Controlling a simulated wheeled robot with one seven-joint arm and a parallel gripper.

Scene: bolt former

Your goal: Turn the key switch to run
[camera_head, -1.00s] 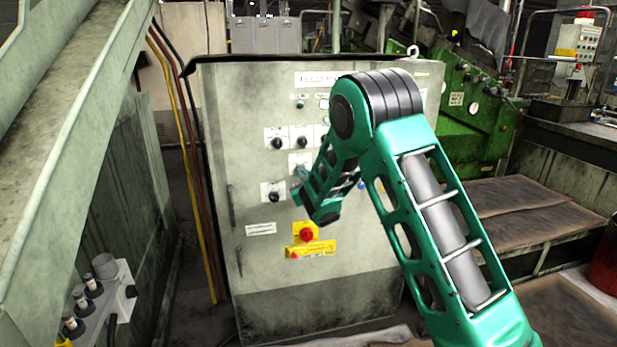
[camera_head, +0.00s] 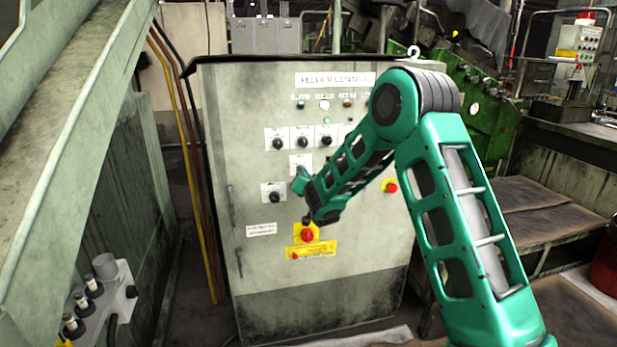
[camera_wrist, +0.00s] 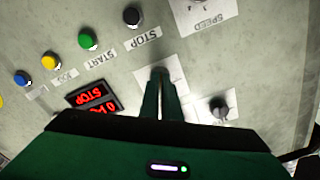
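The grey control cabinet (camera_head: 262,95) carries several dark knobs on white plates. My gripper (camera_wrist: 161,78) is in front of one plate on the cabinet, and its two dark green fingers are close together. A small grey piece shows at the fingertips in the wrist view, and it looks like the key switch (camera_wrist: 160,70), mostly hidden by the fingers. In the head view my gripper (camera_head: 302,180) is at the lower edge of a white plate (camera_head: 300,160) below the knob row. A label on the switch cannot be read.
A dark knob (camera_wrist: 218,107) is close beside my fingers. Black (camera_wrist: 132,16), green (camera_wrist: 87,40), yellow (camera_wrist: 50,62) and blue (camera_wrist: 22,78) buttons and a red-lit display (camera_wrist: 90,95) are nearby. A red emergency button (camera_head: 307,235) sits below my gripper.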

